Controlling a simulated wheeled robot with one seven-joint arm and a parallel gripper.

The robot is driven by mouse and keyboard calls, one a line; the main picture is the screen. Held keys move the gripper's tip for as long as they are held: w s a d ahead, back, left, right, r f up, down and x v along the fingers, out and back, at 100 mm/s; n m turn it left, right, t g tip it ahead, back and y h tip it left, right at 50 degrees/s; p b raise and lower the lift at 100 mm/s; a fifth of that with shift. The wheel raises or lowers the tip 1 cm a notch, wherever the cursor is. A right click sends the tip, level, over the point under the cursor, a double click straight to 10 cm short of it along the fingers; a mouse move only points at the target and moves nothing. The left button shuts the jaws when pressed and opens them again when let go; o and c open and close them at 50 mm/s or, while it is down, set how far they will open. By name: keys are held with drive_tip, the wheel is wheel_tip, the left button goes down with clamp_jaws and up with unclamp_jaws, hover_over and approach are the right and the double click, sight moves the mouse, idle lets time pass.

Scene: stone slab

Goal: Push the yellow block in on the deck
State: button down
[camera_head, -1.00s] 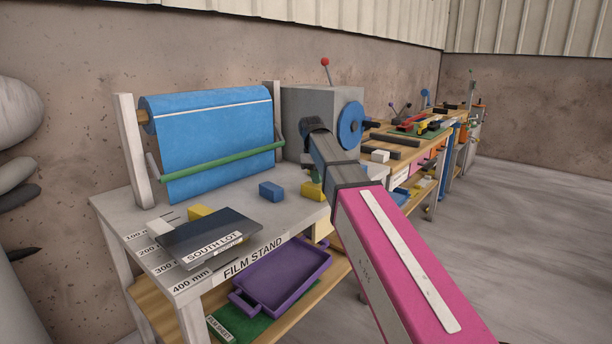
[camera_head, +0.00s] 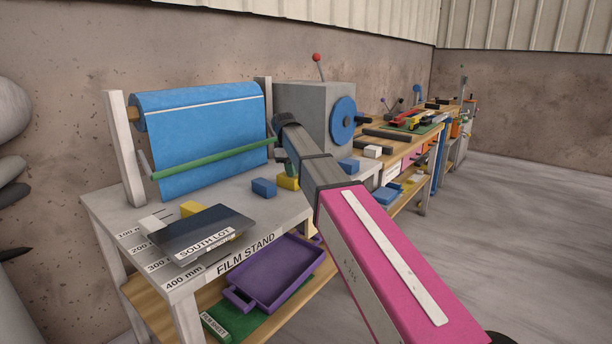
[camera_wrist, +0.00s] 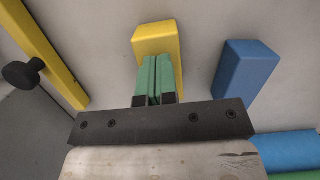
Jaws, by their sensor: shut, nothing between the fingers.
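A yellow block (camera_head: 287,182) lies on the grey deck (camera_head: 235,198) of the film stand, beside a blue block (camera_head: 264,187). In the wrist view the yellow block (camera_wrist: 158,40) is straight ahead of my gripper (camera_wrist: 155,58), and the blue block (camera_wrist: 246,70) is to its right. My gripper is shut and empty, with its green fingers together. The fingers overlap the near part of the yellow block in that view; I cannot tell whether they touch it. In the head view my arm hides most of the gripper. Another yellow block (camera_head: 191,208) sits behind the dark plate.
The dark plate (camera_head: 205,232) lies at the deck's front left. The blue film roll (camera_head: 205,125) with a green bar stands behind, and a grey machine (camera_head: 315,108) stands at the back right. Another blue block (camera_head: 349,166) is right of my arm. A purple tray (camera_head: 280,272) is below.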

sight(284, 175)
drive_tip(key=w+a, duration=0.2)
drive_tip(key=a, duration=0.1)
drive_tip(key=shift+f, duration=0.4)
drive_tip(key=shift+w+a+r, duration=0.1)
drive_tip(key=shift+w+r, duration=0.05)
drive_tip(key=shift+r, duration=0.5)
drive_tip(key=shift+a, duration=0.1)
